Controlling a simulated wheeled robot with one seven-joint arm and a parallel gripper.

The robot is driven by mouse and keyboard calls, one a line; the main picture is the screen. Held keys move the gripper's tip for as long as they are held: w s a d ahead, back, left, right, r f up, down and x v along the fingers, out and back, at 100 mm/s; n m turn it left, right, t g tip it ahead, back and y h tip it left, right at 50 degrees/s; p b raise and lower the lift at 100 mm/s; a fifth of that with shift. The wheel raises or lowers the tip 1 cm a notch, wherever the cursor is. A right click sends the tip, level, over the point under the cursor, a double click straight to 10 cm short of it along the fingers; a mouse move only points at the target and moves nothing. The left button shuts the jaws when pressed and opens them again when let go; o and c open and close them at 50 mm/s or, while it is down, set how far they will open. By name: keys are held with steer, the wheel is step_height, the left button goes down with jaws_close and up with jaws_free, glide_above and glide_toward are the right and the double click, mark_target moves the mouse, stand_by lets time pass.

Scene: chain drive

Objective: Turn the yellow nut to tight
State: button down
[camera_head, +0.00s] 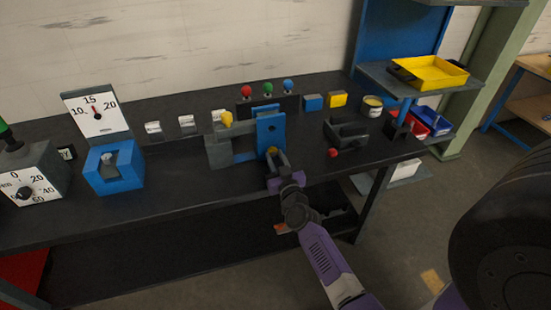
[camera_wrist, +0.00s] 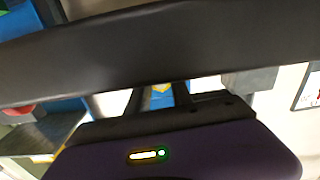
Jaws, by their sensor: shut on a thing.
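The yellow nut (camera_head: 271,151) sits low on the front of the upright blue plate (camera_head: 270,130) of a fixture on the bench. My gripper (camera_head: 275,157) reaches it from the front, and its fingers are shut on the nut. In the wrist view, a small patch of the yellow nut (camera_wrist: 161,87) shows between the two fingers of my gripper (camera_wrist: 160,99). A dark bar crosses that view and hides most of the nut and plate. The nut's turn angle cannot be told.
The grey frame (camera_head: 217,152) with a yellow knob (camera_head: 227,119) stands left of the plate. A dark bracket (camera_head: 346,133) and a red ball (camera_head: 333,153) are close on the right. A blue block (camera_head: 113,172) and dial (camera_head: 97,112) stand further left. Bare bench top lies between.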

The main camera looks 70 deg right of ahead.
steer(key=shift+m, duration=1.6)
steer(key=c, duration=1.1)
jaws_free()
steer(key=shift+p+v, duration=0.6)
steer(key=shift+v, duration=3.3)
